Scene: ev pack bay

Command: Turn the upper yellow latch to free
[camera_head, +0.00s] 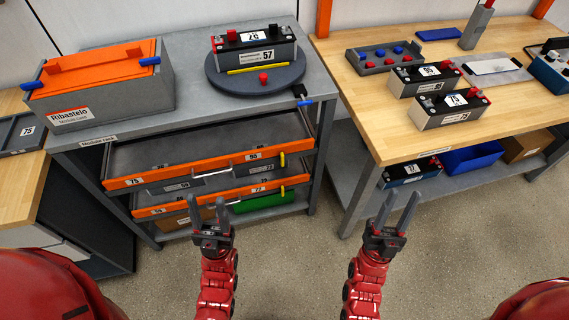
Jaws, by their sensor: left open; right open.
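The upper yellow latch (283,160) is a small upright yellow piece near the right end of the upper orange drawer front (210,165). A lower yellow latch (283,190) stands below it on the lower orange drawer front (160,210). My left gripper (208,203) is open and empty, in front of the rack, to the left of and lower in the picture than the upper latch. My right gripper (402,197) is open and empty, well to the right of both latches. Neither gripper touches a latch.
On the grey module rack (130,124) stand an orange-lidded crate (120,88) and a battery module (254,50) on a round turntable (230,85). A blue-handled part (304,101) sits at its right edge. A wooden bench (370,110) with modules stands right. The floor between is clear.

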